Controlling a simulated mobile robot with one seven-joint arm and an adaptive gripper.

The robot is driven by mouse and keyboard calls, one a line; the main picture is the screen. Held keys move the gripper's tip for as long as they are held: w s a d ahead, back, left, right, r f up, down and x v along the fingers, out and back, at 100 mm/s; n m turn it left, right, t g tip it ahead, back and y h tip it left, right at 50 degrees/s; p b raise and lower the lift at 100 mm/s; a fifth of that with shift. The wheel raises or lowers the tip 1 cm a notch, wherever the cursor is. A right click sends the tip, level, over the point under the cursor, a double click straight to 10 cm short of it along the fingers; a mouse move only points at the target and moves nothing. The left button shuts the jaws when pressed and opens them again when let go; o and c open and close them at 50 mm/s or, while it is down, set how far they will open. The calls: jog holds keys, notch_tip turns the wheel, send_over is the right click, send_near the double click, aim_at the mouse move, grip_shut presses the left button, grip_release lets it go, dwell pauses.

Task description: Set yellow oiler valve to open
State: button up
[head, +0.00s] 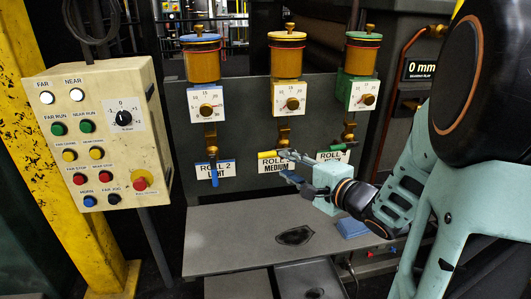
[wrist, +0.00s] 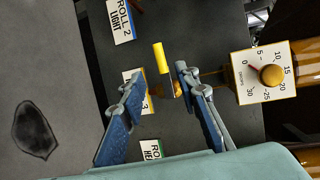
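The yellow valve handle (head: 267,154) lies level, pointing left from the brass valve under the middle, yellow-trimmed oiler (head: 286,60). In the wrist view the yellow handle (wrist: 160,58) shows between the lines of my two fingers, a little past their tips. My gripper (head: 291,167) is just right of and below the handle in the head view. In the wrist view my gripper (wrist: 158,76) is open, with a clear gap between the blue-padded fingers and nothing held. Whether a finger touches the handle I cannot tell. The fingers partly cover the MEDIUM label (head: 276,164).
The blue handle (head: 214,174) hangs straight down at the left oiler. The green handle (head: 339,147) lies roughly level at the right one, close to my fingers. A grey shelf (head: 225,240) is below. A button box (head: 100,135) stands left.

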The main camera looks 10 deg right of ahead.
aim_at(269, 155)
jog(key=b+x, duration=0.3)
jog(key=x, duration=0.5)
jog(key=shift+w+a+f, duration=0.1)
jog(key=shift+w+f, duration=0.05)
jog(key=shift+w, duration=0.2)
jog(key=shift+w+a, duration=0.25)
jog(key=shift+w, duration=0.4)
jog(key=shift+c, duration=0.4)
grip_shut()
